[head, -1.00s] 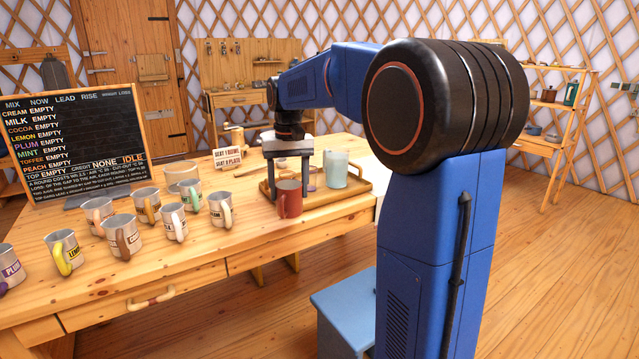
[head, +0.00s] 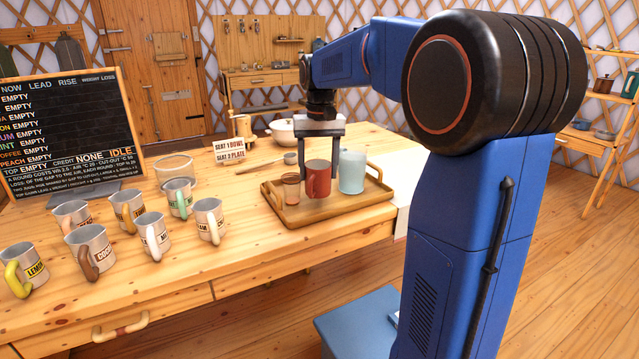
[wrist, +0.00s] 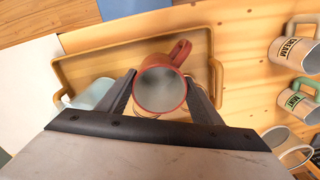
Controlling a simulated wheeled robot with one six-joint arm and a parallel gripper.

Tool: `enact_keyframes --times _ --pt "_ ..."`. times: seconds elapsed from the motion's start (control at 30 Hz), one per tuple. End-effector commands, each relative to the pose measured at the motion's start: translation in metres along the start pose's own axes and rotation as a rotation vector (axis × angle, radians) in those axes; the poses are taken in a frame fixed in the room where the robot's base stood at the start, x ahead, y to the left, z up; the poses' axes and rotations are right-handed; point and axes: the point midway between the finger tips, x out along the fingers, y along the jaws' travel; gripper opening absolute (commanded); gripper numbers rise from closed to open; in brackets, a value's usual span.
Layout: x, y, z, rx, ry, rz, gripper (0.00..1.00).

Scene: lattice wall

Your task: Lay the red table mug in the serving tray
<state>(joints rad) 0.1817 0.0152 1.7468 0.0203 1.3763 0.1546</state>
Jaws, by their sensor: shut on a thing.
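The red mug (head: 317,179) is upright between the fingers of my gripper (head: 320,172). My gripper is shut on the mug's sides, and its open rim faces up in the wrist view (wrist: 160,91). Whether the mug's base touches the tray floor I cannot tell. In the wrist view the mug is within the tray's outline (wrist: 90,38), its handle toward the tray's rim.
Several labelled metal mugs (head: 155,235) stand on the table to the left. A glass bowl (head: 176,170), a seat sign (head: 229,151) and a white pot (head: 281,132) stand behind. A black board (head: 70,130) stands at the back left.

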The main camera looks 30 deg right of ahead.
Motion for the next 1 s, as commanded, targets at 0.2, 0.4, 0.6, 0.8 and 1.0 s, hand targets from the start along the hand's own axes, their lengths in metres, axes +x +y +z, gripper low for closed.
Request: enact_keyframes --times 0.2,0.4,0.6,0.8,1.0 --pt "0.014 0.0 0.0 0.0 -0.001 0.0 0.29" --pt "0.039 0.001 0.0 0.0 -0.002 0.0 0.29" --pt "0.042 0.001 0.0 0.0 0.001 0.0 0.29" --pt "0.043 0.001 0.0 0.0 0.0 0.0 0.78" --pt "0.042 0.001 0.0 0.0 0.0 0.0 0.78"
